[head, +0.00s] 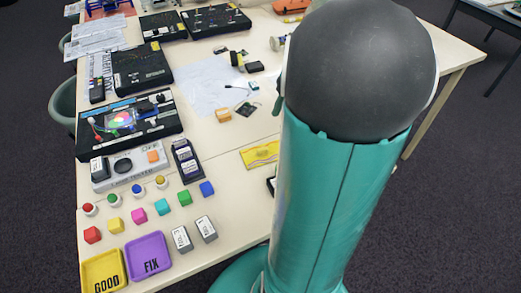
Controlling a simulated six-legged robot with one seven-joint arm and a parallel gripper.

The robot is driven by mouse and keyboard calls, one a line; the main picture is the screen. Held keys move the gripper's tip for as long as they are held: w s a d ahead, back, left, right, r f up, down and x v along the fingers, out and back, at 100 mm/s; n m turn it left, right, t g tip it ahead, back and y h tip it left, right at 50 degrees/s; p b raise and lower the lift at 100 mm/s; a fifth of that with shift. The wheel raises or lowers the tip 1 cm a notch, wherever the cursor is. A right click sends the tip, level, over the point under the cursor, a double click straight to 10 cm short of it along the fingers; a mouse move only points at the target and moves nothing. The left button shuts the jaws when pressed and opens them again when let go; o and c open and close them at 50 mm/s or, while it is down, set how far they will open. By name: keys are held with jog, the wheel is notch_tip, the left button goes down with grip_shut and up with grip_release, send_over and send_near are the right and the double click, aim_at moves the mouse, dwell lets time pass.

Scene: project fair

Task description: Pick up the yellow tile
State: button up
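I cannot tell for sure which of these is the yellow tile. My arm stands large on the right and hides part of the table. My gripper is not in view.
A yellow tray (104,266) marked GOOD and a purple tray (148,250) marked FIX lie at the front edge. Two grey-white boxes (206,228) stand right of them. Knobs (135,189), a dark meter (186,160) and electronics kits (125,122) crowd the left side.

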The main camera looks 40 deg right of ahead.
send_near(264, 148)
jog(key=shift+x, duration=1.15)
jog(key=shift+w+a+f, duration=0.25)
jog(key=shift+f, duration=0.35)
jog(key=shift+x, duration=2.5)
jog(key=shift+s, duration=0.2)
grip_shut()
